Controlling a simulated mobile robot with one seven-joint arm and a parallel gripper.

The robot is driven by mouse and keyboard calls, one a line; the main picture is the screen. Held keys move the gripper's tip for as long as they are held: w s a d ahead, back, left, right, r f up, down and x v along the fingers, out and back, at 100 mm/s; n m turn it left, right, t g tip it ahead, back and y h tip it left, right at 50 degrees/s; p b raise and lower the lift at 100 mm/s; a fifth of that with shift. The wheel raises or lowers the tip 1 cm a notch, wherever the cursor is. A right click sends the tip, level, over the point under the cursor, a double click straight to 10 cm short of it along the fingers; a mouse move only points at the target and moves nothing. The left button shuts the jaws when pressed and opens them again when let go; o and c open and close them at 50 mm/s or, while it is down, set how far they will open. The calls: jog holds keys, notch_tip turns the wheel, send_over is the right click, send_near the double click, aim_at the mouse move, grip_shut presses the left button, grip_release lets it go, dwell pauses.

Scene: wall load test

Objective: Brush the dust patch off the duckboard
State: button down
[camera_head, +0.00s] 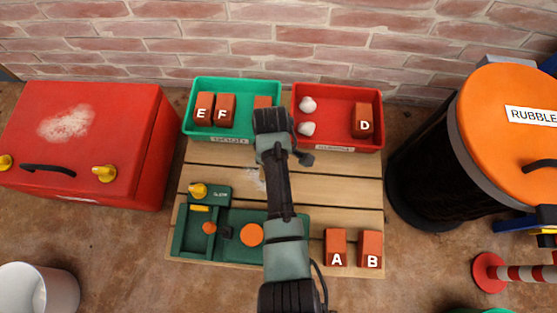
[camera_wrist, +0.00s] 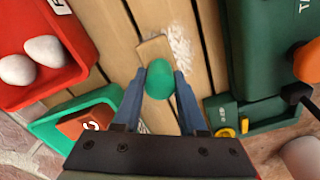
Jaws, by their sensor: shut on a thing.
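The duckboard (camera_head: 330,190) is a platform of pale wooden slats on the floor, also seen in the wrist view (camera_wrist: 115,30). The dust patch (camera_wrist: 181,45) is a whitish smear across its slats; in the head view a little of it (camera_head: 258,180) shows left of my arm. My gripper (camera_wrist: 160,82) is shut on a brush with a rounded green handle (camera_wrist: 159,80) and a flat wooden head (camera_wrist: 153,49). The brush head is beside the dust patch; I cannot tell whether it touches the slats. My arm hides the gripper in the head view.
A green tray (camera_head: 188,128) and red tray (camera_head: 340,88) hold lettered bricks; the red one also holds white stones. Bricks A (camera_head: 335,247) and B (camera_head: 370,249) stand front right. A dark green panel (camera_head: 225,222) lies front left. A red chest (camera_head: 125,130) and a rubble bin (camera_head: 430,150) flank the duckboard.

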jog(key=shift+a+f+p, duration=0.1)
jog(key=shift+a+p, duration=0.45)
jog(key=shift+a, duration=3.9)
jog(key=shift+p, duration=0.35)
jog(key=shift+d, duration=0.1)
